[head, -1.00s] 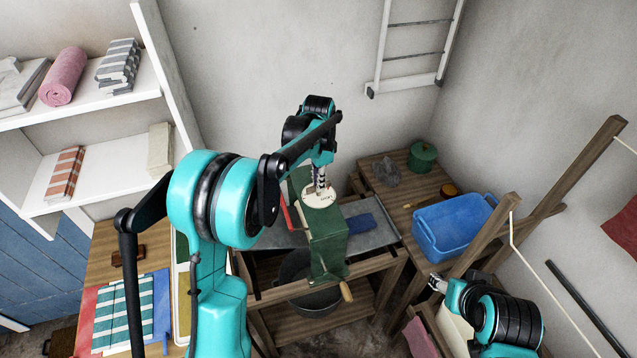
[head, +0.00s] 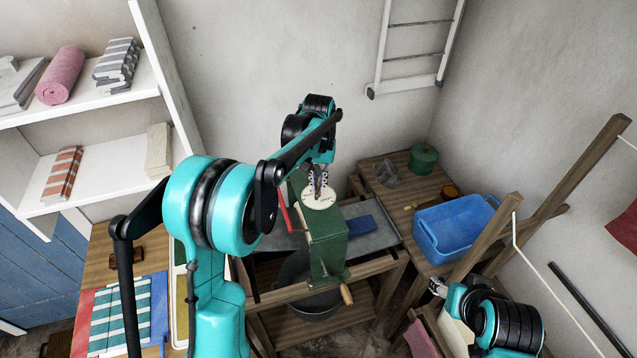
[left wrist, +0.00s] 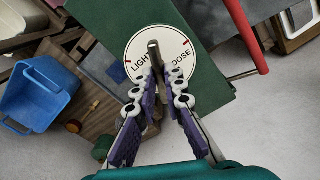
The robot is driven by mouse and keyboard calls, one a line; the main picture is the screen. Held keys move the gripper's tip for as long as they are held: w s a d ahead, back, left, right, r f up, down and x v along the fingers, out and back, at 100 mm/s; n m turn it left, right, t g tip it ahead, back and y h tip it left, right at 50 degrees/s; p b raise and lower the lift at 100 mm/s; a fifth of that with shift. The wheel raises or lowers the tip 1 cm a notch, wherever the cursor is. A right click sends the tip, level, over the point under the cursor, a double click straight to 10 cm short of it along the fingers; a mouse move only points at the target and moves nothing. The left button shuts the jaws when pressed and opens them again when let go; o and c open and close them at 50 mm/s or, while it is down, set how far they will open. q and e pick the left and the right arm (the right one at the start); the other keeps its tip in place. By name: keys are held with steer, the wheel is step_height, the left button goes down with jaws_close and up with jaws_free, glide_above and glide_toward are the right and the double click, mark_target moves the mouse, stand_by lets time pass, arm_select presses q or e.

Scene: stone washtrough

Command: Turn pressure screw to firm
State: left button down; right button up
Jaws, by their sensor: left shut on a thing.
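The pressure screw's metal bar (left wrist: 153,50) stands over a round white dial (head: 318,199) on top of the green mangle (head: 328,246). In the left wrist view the dial (left wrist: 143,43) shows the words LIGHT and OOSE, part of a word, with red marks; the rest is hidden behind my fingers. The bar lies between the two red marks. My left gripper (head: 319,183) comes down from above, its fingers on either side of the screw and shut on it. My right gripper (head: 437,284) is low at the right, apart from the mangle; its jaws are too small to read.
A red lever (head: 284,211) is close at the mangle's left side. A blue basin (head: 455,228) and a green lidded pot (head: 423,157) stand on the wooden table at right. A wooden rack (head: 480,238) rises near my right arm. A dark tub (head: 312,295) is below the mangle.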

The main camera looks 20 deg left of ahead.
mark_target(318, 186)
arm_select(q)
steer(key=n, duration=0.5)
steer(key=shift+w+n, duration=0.1)
steer(key=shift+n, duration=0.2)
stand_by(0.4)
steer(key=c, duration=1.6)
jaws_free()
step_height(318, 186, up, 12)
